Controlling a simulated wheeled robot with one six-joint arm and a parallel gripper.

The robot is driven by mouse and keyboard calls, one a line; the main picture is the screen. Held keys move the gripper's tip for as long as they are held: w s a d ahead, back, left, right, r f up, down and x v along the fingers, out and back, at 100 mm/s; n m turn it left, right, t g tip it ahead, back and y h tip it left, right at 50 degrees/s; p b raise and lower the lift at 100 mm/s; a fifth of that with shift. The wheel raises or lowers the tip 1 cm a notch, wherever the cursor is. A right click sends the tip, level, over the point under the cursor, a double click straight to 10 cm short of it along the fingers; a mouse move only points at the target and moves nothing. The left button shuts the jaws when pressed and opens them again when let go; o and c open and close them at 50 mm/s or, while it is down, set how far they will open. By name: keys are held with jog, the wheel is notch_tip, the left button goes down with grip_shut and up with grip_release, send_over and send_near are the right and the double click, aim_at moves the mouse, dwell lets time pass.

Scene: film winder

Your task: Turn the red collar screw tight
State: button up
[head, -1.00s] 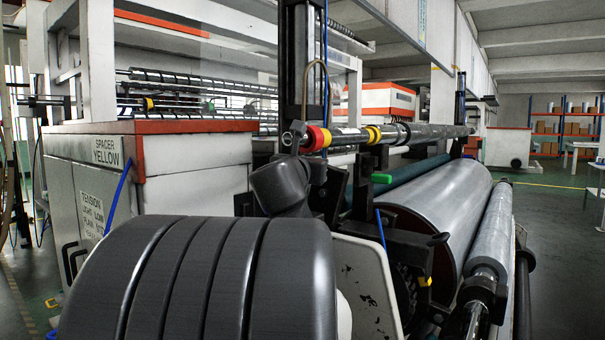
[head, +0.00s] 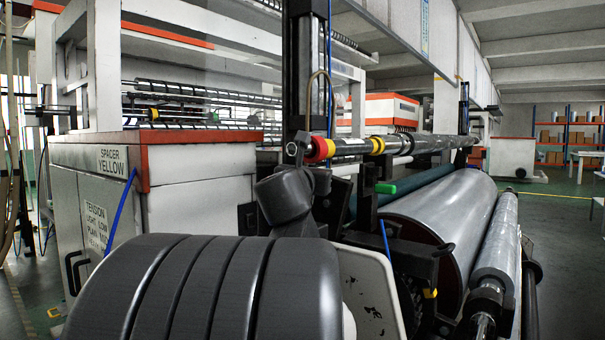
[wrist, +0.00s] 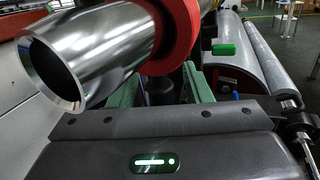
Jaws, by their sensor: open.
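The red collar (head: 318,150) sits near the left end of a horizontal metal shaft in the head view. In the wrist view the red collar (wrist: 178,38) is large at the top centre, around the shaft, whose hollow silver end (wrist: 60,65) points left. The collar's screw cannot be made out. My gripper (wrist: 160,90) is open, with its green fingers partly showing just below the collar and shaft. I see nothing between the fingers, though the shaft hides part of them. In the head view my dark arm hides the gripper.
A yellow ring (head: 378,145) sits farther along the shaft. A green knob (head: 385,188) sticks out below it. A large silver roll (head: 445,225) and a thinner roller (head: 497,240) lie at right. A white cabinet (head: 105,215) with an orange edge stands left. Open floor shows far right.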

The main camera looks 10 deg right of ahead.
jog(key=r+p+v, duration=0.1)
jog(key=v, duration=1.2)
jog(key=shift+s+f+p, duration=0.3)
jog(key=shift+f, duration=0.15)
jog(key=shift+w+a, duration=0.1)
jog(key=f+b+x, duration=0.1)
jog(key=x, duration=1.2)
jog(key=shift+w+r+b, duration=0.3)
jog(key=shift+r, duration=0.2)
jog(key=m+g+h+p, duration=0.2)
jog(key=g+h+p, duration=0.1)
jog(key=p, duration=0.2)
jog(key=m+g+h+p, duration=0.3)
jog(key=p, duration=0.2)
jog(key=s+m+g+h+p, duration=0.1)
jog(key=m+g+h+p, duration=0.1)
jog(key=p, duration=0.3)
jog(key=shift+d+m+g+h+p, duration=0.3)
jog(key=shift+m+g+h, duration=0.15)
jog(key=shift+g, duration=0.35)
jog(key=shift+b+v, duration=0.4)
jog(key=shift+v, duration=1.3)
